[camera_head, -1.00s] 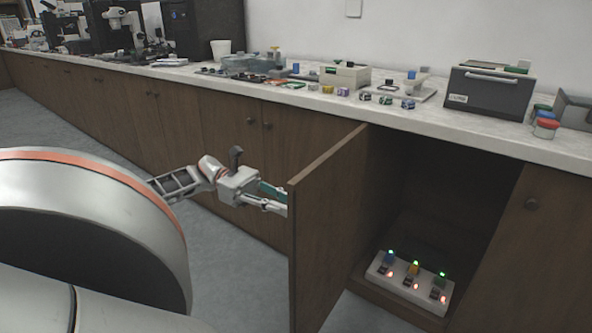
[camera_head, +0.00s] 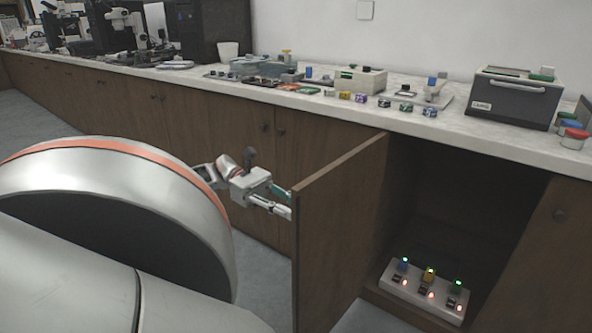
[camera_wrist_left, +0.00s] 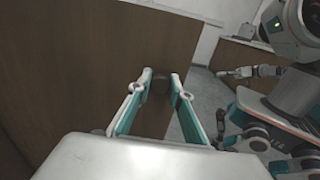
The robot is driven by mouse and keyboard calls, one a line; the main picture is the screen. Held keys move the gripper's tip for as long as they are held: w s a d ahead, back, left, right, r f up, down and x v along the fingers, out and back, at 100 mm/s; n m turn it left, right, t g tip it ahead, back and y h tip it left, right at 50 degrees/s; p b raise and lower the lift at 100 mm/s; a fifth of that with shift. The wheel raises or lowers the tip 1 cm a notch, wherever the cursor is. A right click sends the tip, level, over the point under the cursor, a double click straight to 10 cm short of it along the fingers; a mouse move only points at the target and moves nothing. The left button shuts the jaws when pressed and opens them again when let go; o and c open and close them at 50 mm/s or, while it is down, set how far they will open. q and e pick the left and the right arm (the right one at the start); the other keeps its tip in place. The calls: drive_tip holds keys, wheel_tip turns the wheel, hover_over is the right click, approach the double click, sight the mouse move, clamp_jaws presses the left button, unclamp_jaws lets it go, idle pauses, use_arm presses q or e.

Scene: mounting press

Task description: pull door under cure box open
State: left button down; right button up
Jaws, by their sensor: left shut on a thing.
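The brown wooden cabinet door (camera_head: 335,235) below the counter stands wide open, swung out from the cabinet front. The cure box (camera_head: 515,97), a dark grey box with a front handle, sits on the counter above the opening. My left gripper (camera_head: 290,203) is at the door's outer face near its free edge, where the door hides its tips. In the left wrist view its fingers (camera_wrist_left: 160,84) are closed around the dark round door knob (camera_wrist_left: 159,87). At the right of that view, what seems to be my right gripper (camera_wrist_left: 238,72) shows small; its jaws are unclear.
Inside the open cabinet, a pale block (camera_head: 425,289) with coloured pieces and small lights stands on the cabinet floor. Jars, small parts and instruments crowd the counter (camera_head: 475,137). Grey floor (camera_head: 262,270) is free left of the door.

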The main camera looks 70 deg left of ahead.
idle(0.5)
use_arm(q)
drive_tip(key=c, duration=1.8)
unclamp_jaws()
drive_tip(key=shift+a, duration=0.1)
drive_tip(key=shift+c, duration=0.2)
drive_tip(key=shift+s+a, duration=0.1)
drive_tip(key=v, duration=1.1)
drive_tip(key=shift+s+a, duration=0.2)
drive_tip(key=shift+a, duration=0.15)
